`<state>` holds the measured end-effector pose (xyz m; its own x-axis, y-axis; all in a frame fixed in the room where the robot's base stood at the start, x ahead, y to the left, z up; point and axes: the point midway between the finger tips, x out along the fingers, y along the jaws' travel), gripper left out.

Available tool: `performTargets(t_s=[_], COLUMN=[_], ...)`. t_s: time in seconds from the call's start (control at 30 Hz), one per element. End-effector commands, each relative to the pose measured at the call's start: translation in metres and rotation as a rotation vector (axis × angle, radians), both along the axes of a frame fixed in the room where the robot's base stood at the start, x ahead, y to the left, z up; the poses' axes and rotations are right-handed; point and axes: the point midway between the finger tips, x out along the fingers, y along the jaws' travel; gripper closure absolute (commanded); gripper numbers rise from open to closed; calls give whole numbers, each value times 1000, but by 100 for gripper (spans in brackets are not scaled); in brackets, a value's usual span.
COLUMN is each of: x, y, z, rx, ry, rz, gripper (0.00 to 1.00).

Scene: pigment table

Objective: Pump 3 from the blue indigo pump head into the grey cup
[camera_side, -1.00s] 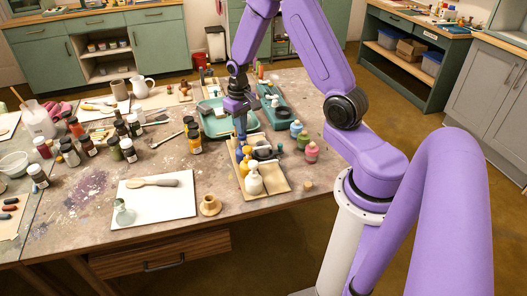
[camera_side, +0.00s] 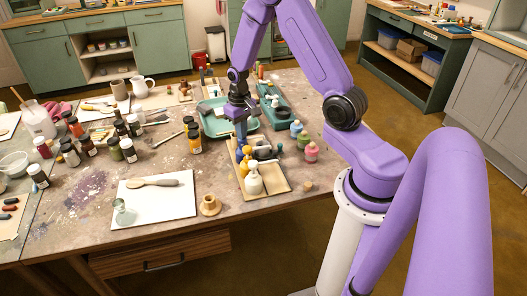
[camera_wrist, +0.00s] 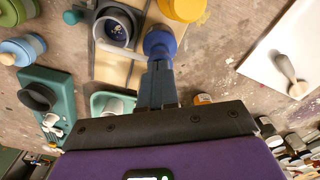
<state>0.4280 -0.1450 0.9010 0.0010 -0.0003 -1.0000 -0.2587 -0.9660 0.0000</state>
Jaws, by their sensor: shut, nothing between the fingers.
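The blue indigo pump head (camera_wrist: 159,41) shows in the wrist view, right at the tips of my gripper (camera_wrist: 157,62). The fingers are shut, hold nothing and point down onto the head; they look to touch it, but a small gap cannot be ruled out. In the side view my gripper (camera_side: 241,143) is over the wooden tray, and the blue head is mostly hidden there. The grey cup (camera_wrist: 136,21) stands left of the head in the wrist view, with a dark inside and small blue and pale spots. A pale spout reaches from the head towards the cup.
A yellow pump (camera_wrist: 184,8) stands close beside the blue one, and a white pump (camera_side: 253,181) is at the tray's near end. The wooden tray (camera_side: 273,178) bears them. Blue and pink jars (camera_side: 311,152) stand to the right. A teal tray (camera_side: 215,127) lies behind.

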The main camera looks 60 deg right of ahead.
Motion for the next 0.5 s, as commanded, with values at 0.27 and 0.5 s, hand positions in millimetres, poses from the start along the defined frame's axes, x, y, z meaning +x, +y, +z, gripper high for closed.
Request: performTargets(t_s=[0.27,0.5], x=[0,0], y=[0,0], z=[10,23], rx=[0,0], ry=[1,0], rz=[0,0], gripper=[100,100])
